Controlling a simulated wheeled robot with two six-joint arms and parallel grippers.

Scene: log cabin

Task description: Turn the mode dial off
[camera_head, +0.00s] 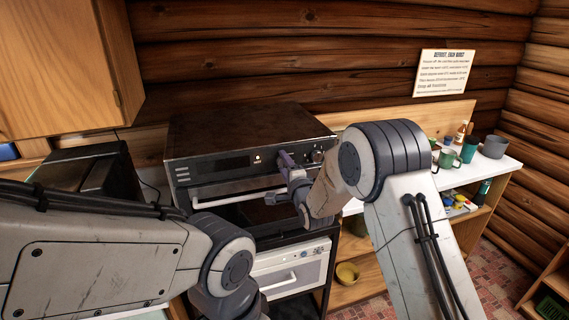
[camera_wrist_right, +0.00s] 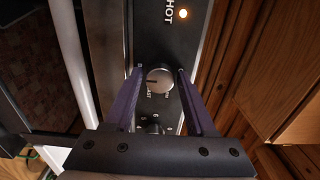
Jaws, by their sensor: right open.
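The oven (camera_head: 230,140) is a dark box with a front panel of display, lit lamp and knobs. In the right wrist view a round silver dial (camera_wrist_right: 159,80) sits on the black panel, with small lettering beside it and a dark mark on its face. My right gripper (camera_head: 287,160) is at the panel. In the right wrist view its purple fingers (camera_wrist_right: 160,72) are open on either side of the dial, with a gap on each side. A second knob (camera_wrist_right: 152,125) is partly hidden by the gripper body. My left arm shows, but its gripper is out of view.
The oven's pale handle (camera_head: 238,187) runs below the panel. A white appliance (camera_head: 290,270) stands underneath. Mugs (camera_head: 447,158) and a pot (camera_head: 494,147) stand on the right counter. A notice (camera_head: 444,76) hangs on the log wall.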

